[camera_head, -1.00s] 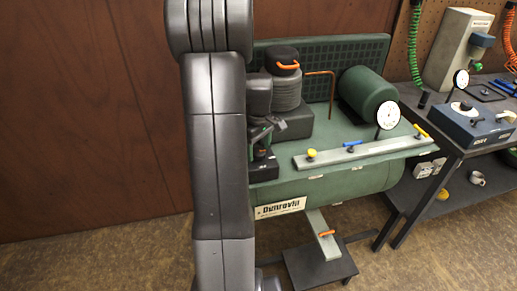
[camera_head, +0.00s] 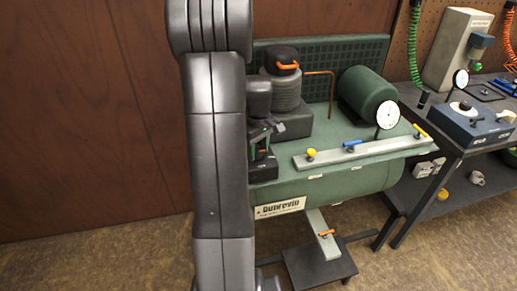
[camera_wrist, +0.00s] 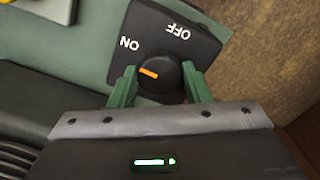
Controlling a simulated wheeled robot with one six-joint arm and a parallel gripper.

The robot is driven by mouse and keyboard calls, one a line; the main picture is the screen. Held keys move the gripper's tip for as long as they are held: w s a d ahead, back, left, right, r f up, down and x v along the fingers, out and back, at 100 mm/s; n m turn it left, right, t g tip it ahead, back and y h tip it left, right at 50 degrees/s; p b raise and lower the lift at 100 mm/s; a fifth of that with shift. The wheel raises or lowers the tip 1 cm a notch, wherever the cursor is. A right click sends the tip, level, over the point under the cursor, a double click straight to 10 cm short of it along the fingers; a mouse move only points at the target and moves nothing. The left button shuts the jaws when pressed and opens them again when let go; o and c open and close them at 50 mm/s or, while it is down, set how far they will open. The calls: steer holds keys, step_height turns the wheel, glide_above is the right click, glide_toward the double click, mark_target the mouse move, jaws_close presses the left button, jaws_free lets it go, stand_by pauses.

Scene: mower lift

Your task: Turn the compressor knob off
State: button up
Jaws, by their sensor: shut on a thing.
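The compressor (camera_head: 330,185) is a green tank unit in the middle of the head view. Its black switch plate (camera_wrist: 200,45) carries white ON and OFF labels in the wrist view. The round black knob (camera_wrist: 168,77) on it has an orange mark that points left, closer to ON than to OFF. My gripper (camera_wrist: 159,68) has its green fingers on either side of the knob and is shut on it. In the head view my gripper (camera_head: 260,146) is small at the compressor's left end, and the knob cannot be made out there.
My arm covers the left-middle of the head view. A grey bar (camera_head: 370,150) with yellow and blue valve handles and a white gauge (camera_head: 387,115) lie on the tank's right. A workbench (camera_head: 470,145) with tools stands at the right. The brown floor at front left is clear.

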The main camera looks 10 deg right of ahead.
steer(key=m, duration=0.3)
steer(key=shift+m, duration=0.4)
steer(key=m, duration=0.4)
steer(key=shift+m, duration=0.3)
steer(key=m, duration=0.4)
steer(key=shift+m, duration=2.4)
steer(key=o, duration=1)
